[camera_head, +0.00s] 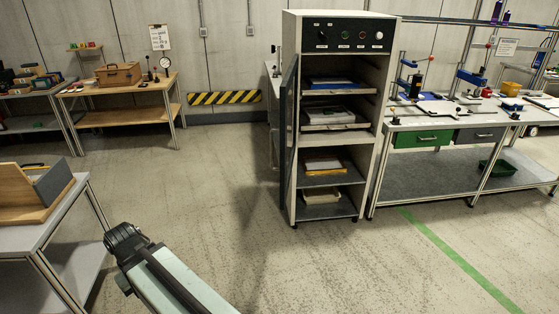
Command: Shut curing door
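The curing cabinet (340,20) is a tall pale unit with a dark control panel at the top. Its front is open and shows several shelves with trays and stacked items on them. The curing door (288,135) is a tall, narrow-looking dark panel on the cabinet's left side. It stands swung open and is seen nearly edge-on. Part of my own arm, a pale link with a dark joint, reaches in from the bottom left, well apart from the door. My gripper does not show.
A workbench with a green drawer (422,139) adjoins the cabinet on the right. A grey table (40,228) with a wooden box stands at the left. A bench with a brown case (119,76) is at the back left. The floor before the cabinet is clear.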

